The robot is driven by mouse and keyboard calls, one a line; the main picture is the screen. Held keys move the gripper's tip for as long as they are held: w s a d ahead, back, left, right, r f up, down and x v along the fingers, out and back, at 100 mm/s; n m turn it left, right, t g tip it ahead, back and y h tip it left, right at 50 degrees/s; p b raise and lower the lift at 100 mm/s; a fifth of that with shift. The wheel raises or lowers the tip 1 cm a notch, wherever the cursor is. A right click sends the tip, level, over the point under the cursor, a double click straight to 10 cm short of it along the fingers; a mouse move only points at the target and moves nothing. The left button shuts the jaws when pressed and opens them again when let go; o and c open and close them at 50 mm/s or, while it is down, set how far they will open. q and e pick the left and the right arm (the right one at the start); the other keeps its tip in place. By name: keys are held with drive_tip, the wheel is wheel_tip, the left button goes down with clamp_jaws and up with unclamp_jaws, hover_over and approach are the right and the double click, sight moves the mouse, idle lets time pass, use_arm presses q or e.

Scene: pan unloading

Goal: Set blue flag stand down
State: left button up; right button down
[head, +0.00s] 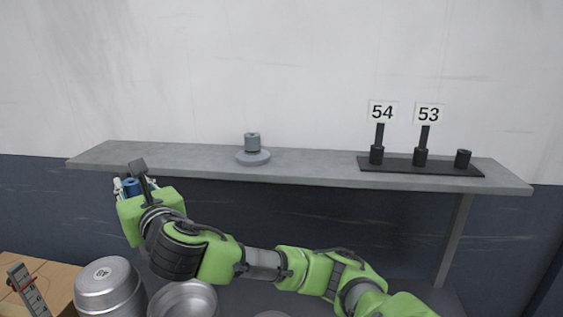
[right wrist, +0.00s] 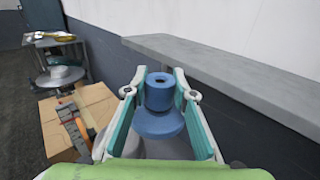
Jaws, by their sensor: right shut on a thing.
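The blue flag stand (right wrist: 157,123) has a short hollow cylinder on a round base. It sits between the teal fingers of my right gripper (right wrist: 160,93), which is shut on it. In the head view my right gripper (head: 125,188) is at the left, in front of and just below the left end of the grey shelf (head: 310,166). Only a bit of the blue stand (head: 132,187) shows there, the rest hidden by the gripper. In the right wrist view the shelf (right wrist: 235,75) lies to the right of the stand, apart from it. My left gripper is not in view.
A grey flag stand (head: 253,157) stands mid-shelf. A black rack (head: 400,165) with flags 54 (head: 382,112) and 53 (head: 429,114) is at the right. Free shelf lies on both sides of the grey stand. Below are metal pans (head: 108,287) and a cardboard box (head: 50,275).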

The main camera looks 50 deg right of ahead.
drive_tip(key=s+d+r, duration=0.1)
drive_tip(key=d+r, duration=0.1)
drive_tip(key=r, duration=0.7)
drive_tip(key=d+r, duration=0.2)
drive_tip(key=r, duration=0.8)
drive_tip(key=shift+m+h, duration=0.3)
drive_tip(key=shift+h, duration=0.1)
drive_tip(key=w+d+f, duration=0.1)
drive_tip(key=w+f, duration=0.2)
drive_tip(key=w, duration=0.1)
drive_tip(key=w+d+f+p, duration=0.1)
drive_tip(key=w+d+f, duration=0.1)
drive_tip(key=w+f, duration=0.1)
drive_tip(key=w+d+f+p, duration=0.1)
drive_tip(key=w+f, duration=0.2)
drive_tip(key=w, duration=0.2)
drive_tip(key=shift+w+d+f, duration=0.15)
drive_tip(key=shift+w, duration=0.05)
drive_tip(key=f, duration=0.2)
drive_tip(key=f+p, duration=0.1)
drive_tip(key=f, duration=0.1)
drive_tip(key=shift+w+d, duration=0.1)
drive_tip(key=shift+w, duration=0.3)
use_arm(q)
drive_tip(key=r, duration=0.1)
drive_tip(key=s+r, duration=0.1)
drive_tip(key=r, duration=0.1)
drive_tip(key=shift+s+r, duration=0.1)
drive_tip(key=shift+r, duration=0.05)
